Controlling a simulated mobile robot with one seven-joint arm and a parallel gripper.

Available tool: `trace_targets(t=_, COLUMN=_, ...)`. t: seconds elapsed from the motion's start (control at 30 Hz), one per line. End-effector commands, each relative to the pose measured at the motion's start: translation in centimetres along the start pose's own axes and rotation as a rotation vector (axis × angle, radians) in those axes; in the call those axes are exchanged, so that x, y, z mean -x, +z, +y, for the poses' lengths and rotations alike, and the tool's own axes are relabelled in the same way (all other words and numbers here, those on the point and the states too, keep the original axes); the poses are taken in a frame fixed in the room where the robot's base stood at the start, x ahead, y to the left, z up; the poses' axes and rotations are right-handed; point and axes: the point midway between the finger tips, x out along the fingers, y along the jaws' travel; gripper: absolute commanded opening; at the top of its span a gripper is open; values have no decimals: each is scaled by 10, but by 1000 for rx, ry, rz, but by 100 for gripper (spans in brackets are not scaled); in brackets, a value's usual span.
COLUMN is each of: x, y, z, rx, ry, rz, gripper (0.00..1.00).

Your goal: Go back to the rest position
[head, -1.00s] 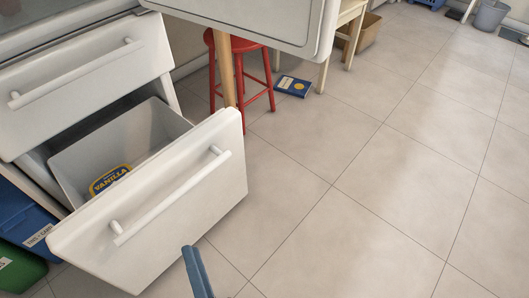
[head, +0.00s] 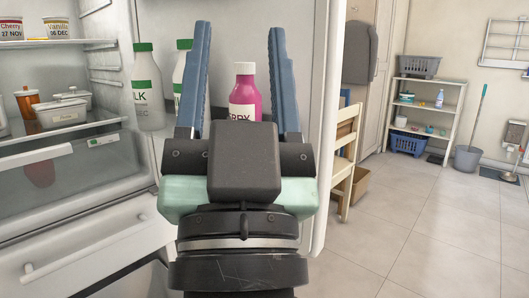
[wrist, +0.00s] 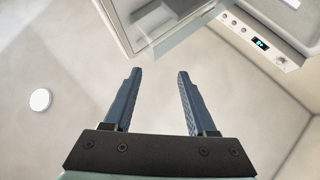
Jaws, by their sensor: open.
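My gripper (head: 240,75) is raised in the middle of the head view with its two blue fingers wide apart and pointing up. Nothing is held between the fingers. A pink bottle (head: 244,95) shows between them, farther back in the fridge door, and is partly hidden by my gripper. In the wrist view my gripper (wrist: 157,85) is also open and empty, with the ceiling and the upper edge of a white cabinet or appliance beyond it.
An open fridge with shelves (head: 60,148) stands at the left, its door (head: 327,110) just right of my gripper. Milk bottles (head: 147,88) stand in the door. A wooden chair (head: 345,150) and a shelf rack (head: 425,110) are farther back. The floor (head: 430,220) at the right is clear.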

Motion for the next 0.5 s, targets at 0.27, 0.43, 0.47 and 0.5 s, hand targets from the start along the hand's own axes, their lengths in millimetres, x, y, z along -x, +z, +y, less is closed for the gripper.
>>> trace_targets(t=0.27, x=-43, y=-87, z=7, rx=161, ry=35, rz=44, gripper=57)
trace_targets(t=0.43, x=-75, y=-120, z=3, rx=158, ry=34, rz=43, gripper=57)
trace_targets(t=0.47, x=-82, y=-126, z=2, rx=158, ry=34, rz=43, gripper=57)
trace_targets(t=0.5, x=-91, y=-135, z=1, rx=158, ry=34, rz=43, gripper=57)
